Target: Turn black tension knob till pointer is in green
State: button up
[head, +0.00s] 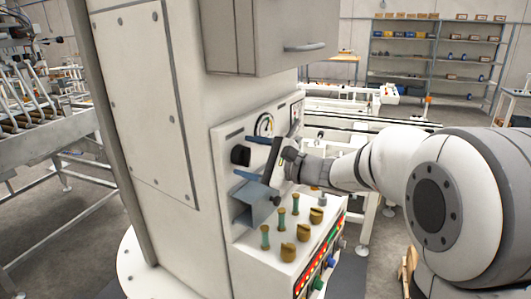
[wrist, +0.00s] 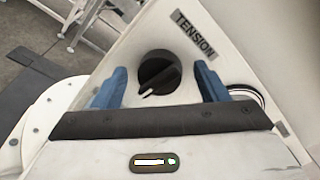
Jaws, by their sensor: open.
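The black tension knob (head: 240,155) is on the white panel, below and left of a round dial (head: 264,125). In the wrist view the knob (wrist: 160,70) sits under the label TENSION (wrist: 195,35), its white mark pointing to the lower left. My gripper (head: 252,157) is open in front of the panel. In the wrist view the blue fingers of my gripper (wrist: 161,80) stand apart on either side of the knob, with gaps.
A blue-grey bracket (head: 256,203) juts out just below my gripper. Brass knobs (head: 288,252) and green-stemmed levers (head: 265,236) stand on the ledge below. A grey cabinet (head: 270,35) overhangs the panel. Shelves (head: 432,55) and conveyors lie well behind.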

jog(key=shift+c, duration=0.5)
jog(key=c, duration=0.9)
jog(key=shift+f+n+b, duration=0.2)
jog(key=shift+n+b, duration=0.1)
jog(key=shift+b, duration=0.8)
jog(key=shift+b, duration=0.65)
jog(key=shift+r+n+b, duration=0.2)
jog(key=shift+n+b, duration=0.4)
jog(key=shift+b, duration=0.1)
jog(key=shift+r, duration=0.1)
